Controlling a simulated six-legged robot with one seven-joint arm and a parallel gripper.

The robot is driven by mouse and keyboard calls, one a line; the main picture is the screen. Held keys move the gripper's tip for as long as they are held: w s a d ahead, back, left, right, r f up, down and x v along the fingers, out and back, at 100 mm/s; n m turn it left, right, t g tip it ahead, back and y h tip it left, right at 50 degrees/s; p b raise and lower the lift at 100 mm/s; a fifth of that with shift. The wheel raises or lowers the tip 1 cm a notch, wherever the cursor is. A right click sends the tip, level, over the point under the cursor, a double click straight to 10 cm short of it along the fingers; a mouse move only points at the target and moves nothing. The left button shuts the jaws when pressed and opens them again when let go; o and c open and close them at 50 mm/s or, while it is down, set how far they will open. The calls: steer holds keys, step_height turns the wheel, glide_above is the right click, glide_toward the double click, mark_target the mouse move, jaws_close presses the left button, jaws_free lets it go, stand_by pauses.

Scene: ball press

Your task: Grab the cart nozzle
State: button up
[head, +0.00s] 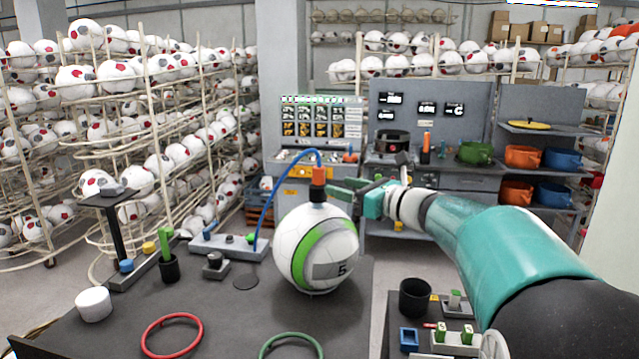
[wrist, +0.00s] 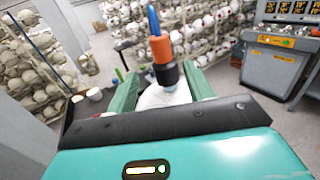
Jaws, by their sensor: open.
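The cart nozzle (head: 318,184) is an orange and black piece on the end of a blue hose. It stands upright on top of a white ball (head: 318,250) with a green band and the number 5. My gripper (head: 345,190) is open just right of the nozzle in the head view. In the wrist view the nozzle (wrist: 163,62) stands between and beyond the two green fingers of my gripper (wrist: 160,88), with the ball (wrist: 165,97) below it. I cannot tell whether a finger touches the nozzle.
The ball is on a dark table (head: 220,310). A grey hose base (head: 228,246), a green-handled tool in a black cup (head: 168,266), a white cylinder (head: 93,304), a red ring (head: 172,334) and a green ring (head: 290,343) are around it. A second table with a black cup (head: 414,297) is at right.

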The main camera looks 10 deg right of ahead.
mark_target(323, 181)
steer(key=shift+x, duration=1)
steer(key=shift+w+a, duration=0.35)
steer(key=shift+w, duration=0.15)
steer(key=x, duration=0.5)
steer(key=shift+w+f, duration=0.15)
steer(key=shift+w, duration=0.1)
steer(key=shift+d, duration=0.1)
jaws_close()
